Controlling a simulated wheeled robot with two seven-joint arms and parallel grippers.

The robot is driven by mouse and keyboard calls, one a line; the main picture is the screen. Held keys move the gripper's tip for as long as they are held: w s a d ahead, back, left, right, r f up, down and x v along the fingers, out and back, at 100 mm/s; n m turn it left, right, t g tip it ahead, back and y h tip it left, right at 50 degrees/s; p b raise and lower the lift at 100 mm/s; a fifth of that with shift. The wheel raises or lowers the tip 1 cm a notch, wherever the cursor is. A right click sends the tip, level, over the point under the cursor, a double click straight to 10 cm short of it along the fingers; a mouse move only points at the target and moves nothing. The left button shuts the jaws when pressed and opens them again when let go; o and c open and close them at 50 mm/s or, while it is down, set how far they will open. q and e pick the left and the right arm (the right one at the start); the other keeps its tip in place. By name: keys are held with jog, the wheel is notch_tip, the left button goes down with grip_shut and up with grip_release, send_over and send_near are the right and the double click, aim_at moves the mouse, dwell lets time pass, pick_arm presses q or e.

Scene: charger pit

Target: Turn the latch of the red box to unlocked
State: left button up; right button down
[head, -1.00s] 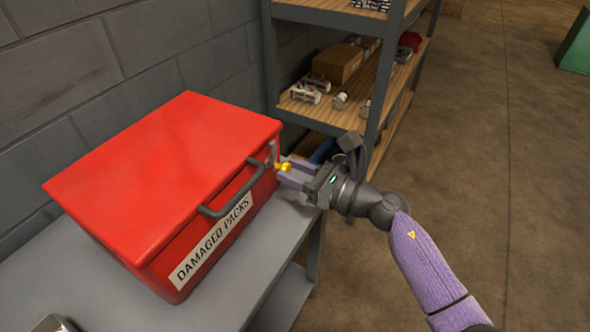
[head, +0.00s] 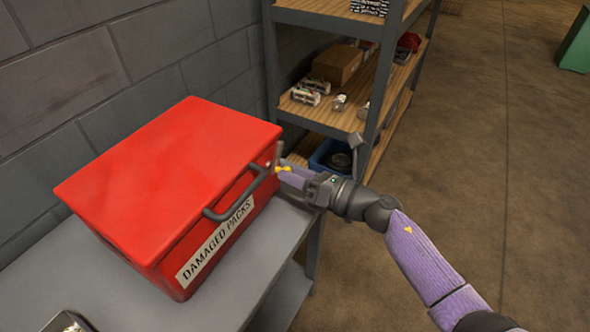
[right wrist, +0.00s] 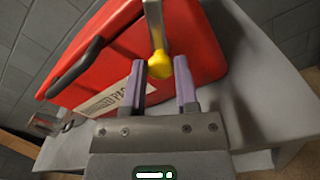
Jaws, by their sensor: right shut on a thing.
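The red box (head: 165,180) with a "DAMAGED PACKS" label sits closed on a grey table at the left of the head view. A dark handle (head: 236,195) is on its front. Its latch is a grey metal bar with a yellow knob (head: 283,169) near the box's right front corner. In the right wrist view the bar (right wrist: 155,25) runs up from the yellow knob (right wrist: 160,65). My right gripper (head: 286,172) is shut on the knob, with a purple finger on either side (right wrist: 162,82). My left gripper is out of view.
The grey table (head: 70,275) has free room in front of the box. A shelf unit (head: 345,125) with a cardboard box (head: 338,64) and a blue bin (head: 322,158) stands behind my right gripper. A block wall is behind the box.

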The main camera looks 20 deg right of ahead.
pick_arm(q)
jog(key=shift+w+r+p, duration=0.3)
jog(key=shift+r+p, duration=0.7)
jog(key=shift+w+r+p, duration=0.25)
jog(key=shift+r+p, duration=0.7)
jog(key=shift+p, duration=0.05)
pick_arm(e)
jog(key=shift+f+m, duration=0.15)
jog(key=shift+m, duration=5.95)
jog(key=shift+c, duration=2)
grip_release()
jog(key=shift+d, duration=0.1)
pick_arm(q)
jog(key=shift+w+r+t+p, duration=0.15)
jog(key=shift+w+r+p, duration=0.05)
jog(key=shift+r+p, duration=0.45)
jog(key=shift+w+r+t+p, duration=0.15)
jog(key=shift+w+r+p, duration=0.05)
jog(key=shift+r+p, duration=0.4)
pick_arm(e)
jog(key=v, duration=1)
